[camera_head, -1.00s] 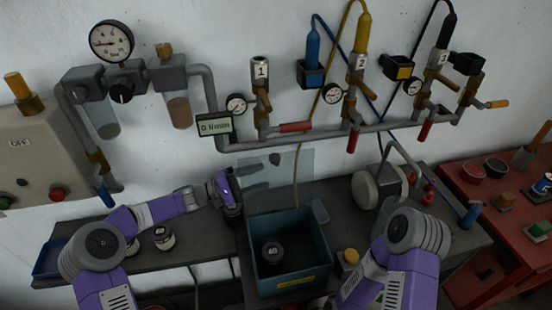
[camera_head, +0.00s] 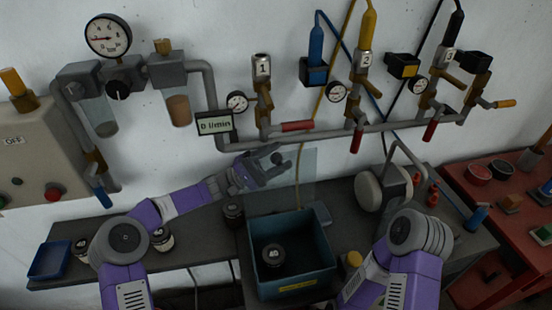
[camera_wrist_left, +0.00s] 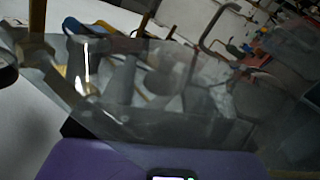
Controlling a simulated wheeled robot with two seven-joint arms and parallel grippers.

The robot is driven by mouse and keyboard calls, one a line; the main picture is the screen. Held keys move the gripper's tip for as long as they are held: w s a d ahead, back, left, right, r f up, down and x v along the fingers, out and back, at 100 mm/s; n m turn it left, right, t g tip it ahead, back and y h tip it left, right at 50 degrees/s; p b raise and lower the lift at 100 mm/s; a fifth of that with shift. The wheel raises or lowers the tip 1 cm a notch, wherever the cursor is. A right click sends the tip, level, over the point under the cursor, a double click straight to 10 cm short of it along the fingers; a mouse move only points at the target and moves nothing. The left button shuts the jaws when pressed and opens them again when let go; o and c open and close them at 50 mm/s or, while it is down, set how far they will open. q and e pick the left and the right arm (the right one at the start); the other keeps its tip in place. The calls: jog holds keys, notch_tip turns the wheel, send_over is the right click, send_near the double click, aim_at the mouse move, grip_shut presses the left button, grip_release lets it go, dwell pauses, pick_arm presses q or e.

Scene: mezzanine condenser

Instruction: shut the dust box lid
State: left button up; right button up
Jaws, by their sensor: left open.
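The dust box (camera_head: 308,238) is an open teal box on the bench, with a yellow label on its front and a dark-capped jar (camera_head: 272,254) inside. Its clear lid (camera_head: 306,178) stands raised at the back edge of the box. My left gripper (camera_head: 279,157) is open and empty at the upper part of the lid, overlapping it in the head view. I cannot tell whether it touches the lid. The see-through lid also fills much of the left wrist view (camera_wrist_left: 200,105). My right arm comes in at the lower right; its gripper is not visible.
A dark jar (camera_head: 233,214) stands just left of the box. A blue tray (camera_head: 50,260) lies at the bench's left end. A yellow-topped item (camera_head: 354,259) stands right of the box. Pipes, valves and a flow display (camera_head: 214,123) line the wall above.

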pick_arm(q)
grip_shut()
dwell(0.3)
